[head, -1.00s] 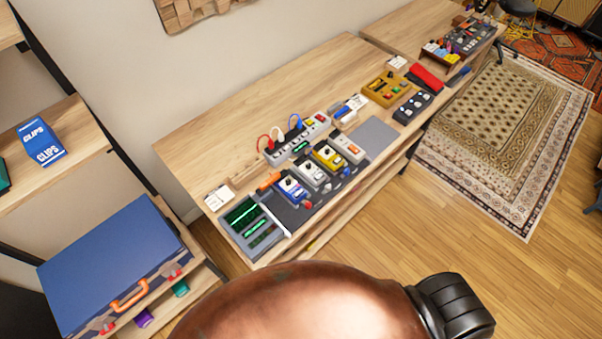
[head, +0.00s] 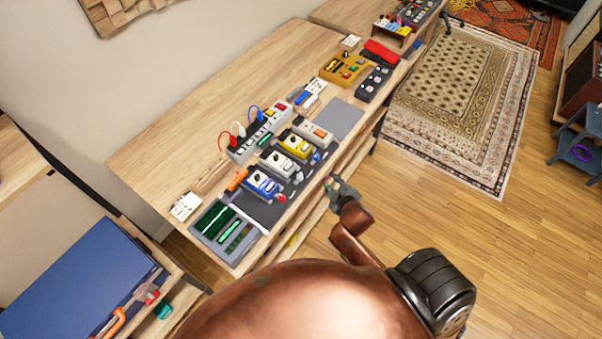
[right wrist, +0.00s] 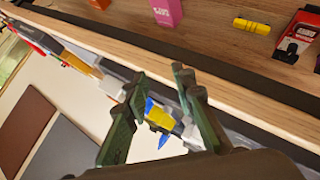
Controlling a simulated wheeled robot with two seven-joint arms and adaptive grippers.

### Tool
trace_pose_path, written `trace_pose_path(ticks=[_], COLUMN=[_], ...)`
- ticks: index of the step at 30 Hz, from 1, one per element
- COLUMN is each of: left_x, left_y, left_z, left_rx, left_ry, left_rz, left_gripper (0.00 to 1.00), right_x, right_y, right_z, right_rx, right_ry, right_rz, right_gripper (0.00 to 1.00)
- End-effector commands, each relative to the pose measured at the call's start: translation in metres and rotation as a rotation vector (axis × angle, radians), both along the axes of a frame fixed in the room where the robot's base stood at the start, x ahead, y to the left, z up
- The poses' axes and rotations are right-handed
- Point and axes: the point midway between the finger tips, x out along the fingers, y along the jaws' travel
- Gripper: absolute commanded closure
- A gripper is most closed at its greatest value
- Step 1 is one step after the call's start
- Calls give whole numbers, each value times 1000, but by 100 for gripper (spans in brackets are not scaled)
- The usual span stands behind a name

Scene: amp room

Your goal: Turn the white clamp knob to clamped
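A small white knob (head: 297,178), which looks like the clamp knob, sits at the front edge of the pedal board, between a red knob (head: 281,197) and a blue knob (head: 315,157). Its setting is too small to read. My right gripper (head: 335,183) is in front of the table edge, to the right of the white knob and apart from it. In the right wrist view its two fingers (right wrist: 160,82) are spread with nothing gripped. Blue, yellow and white parts (right wrist: 165,118) show beyond and between them; I cannot tell which is the knob. My left gripper is out of view.
Several pedals, including a yellow one (head: 295,144), stand behind the knobs. A grey scope-like device (head: 222,230) sits at the table's near end. The lower shelf holds a pink box (right wrist: 167,12) and a red pedal (right wrist: 297,38).

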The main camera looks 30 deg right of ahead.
Motion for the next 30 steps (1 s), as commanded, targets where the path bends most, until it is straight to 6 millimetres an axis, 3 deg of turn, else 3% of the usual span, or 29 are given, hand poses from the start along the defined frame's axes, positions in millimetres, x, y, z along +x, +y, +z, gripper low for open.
trace_pose_path(ticks=[1,6,11,14,18,21,24,26,29,30], left_x=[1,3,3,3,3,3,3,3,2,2], left_y=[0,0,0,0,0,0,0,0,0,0], left_z=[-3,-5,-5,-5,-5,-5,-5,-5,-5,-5], left_rx=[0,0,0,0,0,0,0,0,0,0], left_ry=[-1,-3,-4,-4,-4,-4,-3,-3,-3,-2], left_rz=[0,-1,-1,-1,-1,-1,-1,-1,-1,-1], left_gripper=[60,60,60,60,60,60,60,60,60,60], right_x=[15,65,107,127,141,138,129,122,112,108], right_y=[1,18,53,89,158,205,234,240,225,211], right_z=[26,119,182,218,254,254,232,211,171,157], right_rx=[-61,-323,-610,-826,-1216,-1519,-1803,-1957,-2168,2136], right_ry=[-58,-273,-456,-582,-776,-905,-1006,-1053,-1097,1059], right_rz=[44,225,433,592,881,1127,1395,1570,1891,-1943], right_gripper=[76,76,76,76,76,76,76,76,76,76])
